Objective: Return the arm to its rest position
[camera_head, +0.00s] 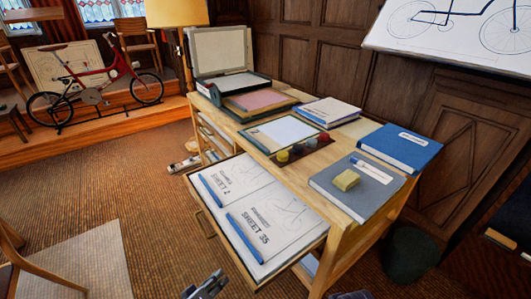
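My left gripper (207,286) shows only in part at the bottom edge, in front of the open drawer (218,227) and apart from it. Whether its fingers are open or shut cannot be made out. I see nothing held in it. A dark piece at the bottom edge, right of the drawer, may be part of my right arm; no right gripper fingers show. In the drawer lie Sheet 2 (238,174) and Sheet 35 (283,215), with a blue pen (212,190) and another blue pen (244,238) on them.
The wooden desk (345,212) carries a blue binder (400,147), a grey book with a yellow sponge (346,180), paint jars (297,149) and trays. The drawer juts out toward me. A dark bin (412,252) stands at right.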

